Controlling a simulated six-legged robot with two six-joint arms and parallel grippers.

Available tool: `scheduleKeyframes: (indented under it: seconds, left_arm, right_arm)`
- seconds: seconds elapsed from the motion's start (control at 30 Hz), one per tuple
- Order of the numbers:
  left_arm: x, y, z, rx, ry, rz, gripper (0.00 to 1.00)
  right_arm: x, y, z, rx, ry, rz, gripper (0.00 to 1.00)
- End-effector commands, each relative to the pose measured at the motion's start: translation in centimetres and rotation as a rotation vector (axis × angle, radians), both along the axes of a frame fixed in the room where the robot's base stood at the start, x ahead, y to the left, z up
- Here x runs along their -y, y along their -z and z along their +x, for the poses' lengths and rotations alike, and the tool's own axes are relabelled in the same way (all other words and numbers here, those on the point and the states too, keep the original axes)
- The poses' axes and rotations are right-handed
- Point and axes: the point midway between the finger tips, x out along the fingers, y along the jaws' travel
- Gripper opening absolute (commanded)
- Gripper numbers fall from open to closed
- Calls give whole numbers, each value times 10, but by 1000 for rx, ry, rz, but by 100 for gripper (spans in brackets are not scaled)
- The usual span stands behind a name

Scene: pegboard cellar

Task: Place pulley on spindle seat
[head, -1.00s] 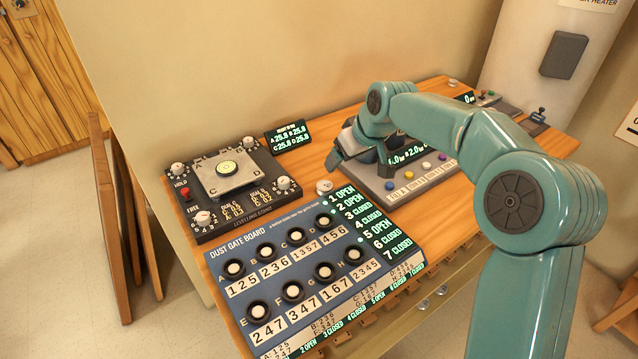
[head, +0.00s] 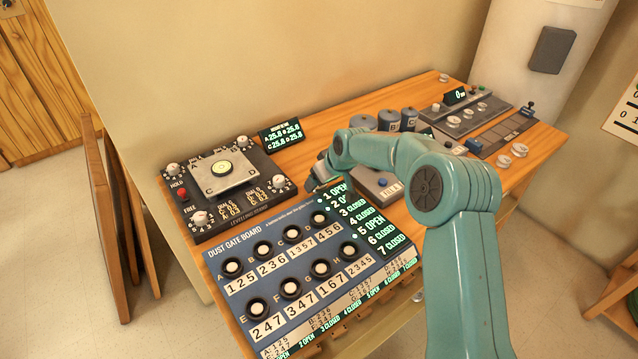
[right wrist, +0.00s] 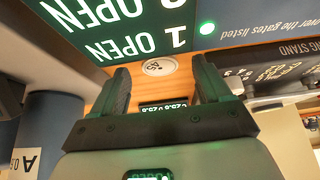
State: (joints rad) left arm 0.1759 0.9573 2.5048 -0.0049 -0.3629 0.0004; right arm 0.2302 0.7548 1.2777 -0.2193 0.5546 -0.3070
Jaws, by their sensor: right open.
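A small white disc (right wrist: 158,67) with a short dark mark lies on the wooden bench top in the right wrist view. It may be the pulley, but I cannot be sure. My right gripper (right wrist: 162,80) is open, with the disc beyond and between its two dark fingertips, apparently untouched. In the head view my right gripper (head: 316,182) is low between the dust gate board and the levelling board, and the disc is hidden there. Pale round pieces (head: 453,121) sit on a dark panel at the back right. I cannot tell which part is the spindle seat.
The blue dust gate board (head: 232,252) lies in front, and the levelling board (head: 238,218) at the left. A small display (head: 281,134) stands behind. Several grey cylinders (head: 388,120) stand farther back. Two loose pale discs (head: 520,149) lie on the bench at right.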

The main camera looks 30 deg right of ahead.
Motion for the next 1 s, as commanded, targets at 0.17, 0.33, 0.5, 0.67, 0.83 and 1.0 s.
scheduleKeyframes:
  seconds: [0.17, 0.33, 0.5, 0.67, 0.83, 1.0]
  left_arm:
    - [0, -4, 0, 0, 0, 0, 72]
    - [0, -3, 0, 0, 0, 0, 72]
    - [0, -3, 0, 0, 0, 0, 72]
    - [0, -3, 0, 0, 0, 0, 72]
    - [0, -3, 0, 0, 0, 0, 72]
    - [0, -2, 0, 0, 0, 0, 72]
  right_arm:
    - [-2, 14, 10, 0, -1, 0, 77]
    - [-2, 15, 10, 1, -1, 0, 77]
    - [-2, 14, 10, 1, -1, 0, 35]
    - [-2, 14, 10, 1, -1, 0, 16]
    - [-2, 14, 10, 0, -1, 0, 16]
    - [-1, 4, 10, 4, 0, -1, 16]
